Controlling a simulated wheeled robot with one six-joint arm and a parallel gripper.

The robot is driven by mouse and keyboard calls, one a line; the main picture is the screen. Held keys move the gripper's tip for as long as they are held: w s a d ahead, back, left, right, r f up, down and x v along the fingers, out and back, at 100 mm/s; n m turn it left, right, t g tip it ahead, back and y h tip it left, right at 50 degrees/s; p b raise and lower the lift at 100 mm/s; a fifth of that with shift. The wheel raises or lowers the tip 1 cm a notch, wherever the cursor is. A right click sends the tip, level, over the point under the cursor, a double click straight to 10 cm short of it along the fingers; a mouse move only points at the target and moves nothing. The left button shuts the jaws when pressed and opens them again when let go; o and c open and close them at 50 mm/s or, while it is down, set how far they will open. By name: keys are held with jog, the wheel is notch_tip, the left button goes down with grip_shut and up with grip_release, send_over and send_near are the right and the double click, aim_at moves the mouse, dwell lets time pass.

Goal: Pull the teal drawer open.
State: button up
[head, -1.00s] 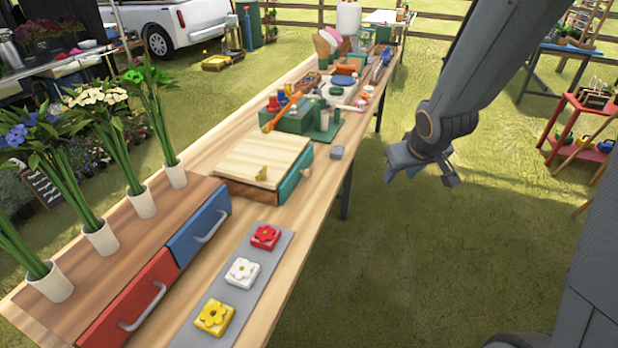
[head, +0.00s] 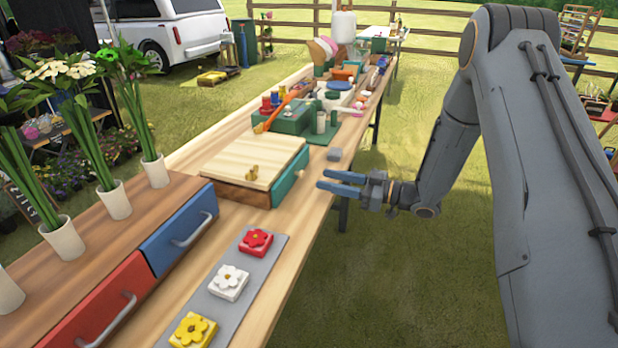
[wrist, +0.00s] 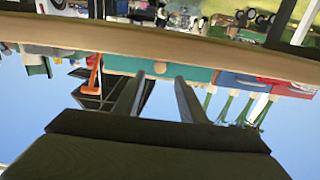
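The teal drawer (head: 288,180) is the front of a small wooden box (head: 255,165) on the long table, and it looks shut. Its small pale knob (head: 301,173) faces my gripper. My gripper (head: 321,181) is level and open, with nothing between its fingers. It points at the drawer from the right, and its tips are a short way off the knob. In the wrist view the teal front (wrist: 195,73) lies beyond my two spread fingers (wrist: 157,88). The knob (wrist: 160,68) shows between their tips, and I see no contact.
A red drawer (head: 95,300) and a blue drawer (head: 182,232) with metal handles are nearer on the table. A grey mat (head: 205,305) holds red, white and yellow flower blocks. Right of the table is open grass.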

jog(key=p+x, duration=0.1)
jog(key=x, duration=0.5)
jog(key=shift+w+a, duration=0.1)
jog(key=shift+a, duration=0.3)
grip_shut()
